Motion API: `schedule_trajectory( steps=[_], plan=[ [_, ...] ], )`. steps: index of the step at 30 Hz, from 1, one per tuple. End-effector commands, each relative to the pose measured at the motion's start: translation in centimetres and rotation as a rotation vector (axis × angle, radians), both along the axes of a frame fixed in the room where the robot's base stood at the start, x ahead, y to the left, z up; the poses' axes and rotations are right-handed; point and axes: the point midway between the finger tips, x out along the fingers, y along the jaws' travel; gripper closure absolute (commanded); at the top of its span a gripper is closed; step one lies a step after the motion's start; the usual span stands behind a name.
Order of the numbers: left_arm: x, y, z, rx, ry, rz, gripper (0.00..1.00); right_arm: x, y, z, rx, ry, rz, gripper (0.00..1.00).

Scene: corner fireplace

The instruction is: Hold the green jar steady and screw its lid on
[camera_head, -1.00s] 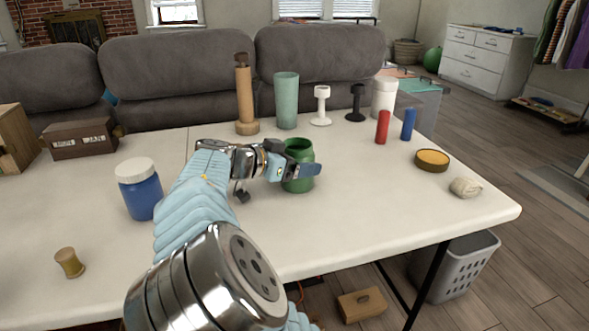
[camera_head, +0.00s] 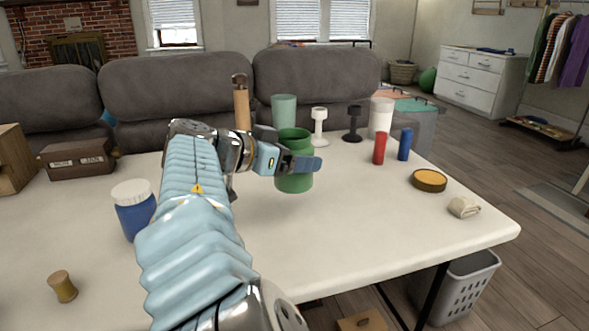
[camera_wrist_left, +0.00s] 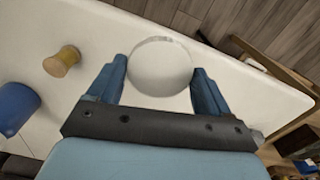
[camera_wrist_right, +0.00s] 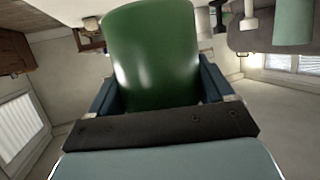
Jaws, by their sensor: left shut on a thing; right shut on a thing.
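The green jar (camera_head: 293,182) is open at the top and upright in the head view, held above the white table. My right gripper (camera_head: 303,164) is shut on its side, reaching across from the left. In the right wrist view the green jar (camera_wrist_right: 152,58) fills the space between the two fingers. My left gripper (camera_wrist_left: 160,82) shows only in its own wrist view. It is shut on a round white lid (camera_wrist_left: 160,68), with one finger on each side. The table lies below it.
A blue jar with a white lid (camera_head: 134,212) and a wooden spool (camera_head: 62,287) stand at the left. Behind the green jar are a pale green cup (camera_head: 284,108) and a wooden post (camera_head: 241,108). Red (camera_head: 380,148) and blue (camera_head: 405,145) cylinders stand right.

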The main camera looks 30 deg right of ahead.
Motion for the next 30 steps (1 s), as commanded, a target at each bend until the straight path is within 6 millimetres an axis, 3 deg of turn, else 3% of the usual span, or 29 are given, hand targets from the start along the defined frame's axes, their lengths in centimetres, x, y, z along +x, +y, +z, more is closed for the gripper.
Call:
schedule_trajectory(
  steps=[3, 10, 16, 26, 27, 30],
  plan=[
    [0.0, 0.0, -0.7, 0.000, 0.000, 0.000, 0.49, -2.6, 1.9, 1.1, -0.001, -0.001, 0.006, 0.62],
    [0.0, 0.0, -1.1, 0.000, 0.000, 0.000, 0.49, -5.7, 3.8, 2.8, -0.001, 0.000, 0.002, 0.62],
    [0.0, 0.0, -1.1, 0.000, 0.000, 0.000, 0.49, -6.7, 4.5, 3.3, -0.001, 0.002, 0.001, 0.62],
    [0.0, 0.0, -1.1, 0.000, 0.000, 0.000, 0.49, -6.8, 4.5, 3.4, -0.001, 0.002, 0.001, 0.62],
    [0.0, 0.0, -1.1, 0.000, 0.000, 0.000, 0.49, -6.8, 4.5, 3.4, 0.000, 0.001, 0.000, 0.22],
    [0.0, 0.0, -1.1, 0.000, 0.000, 0.000, 0.49, -6.8, 4.5, 3.4, -0.001, 0.001, 0.000, 0.37]
  ],
)
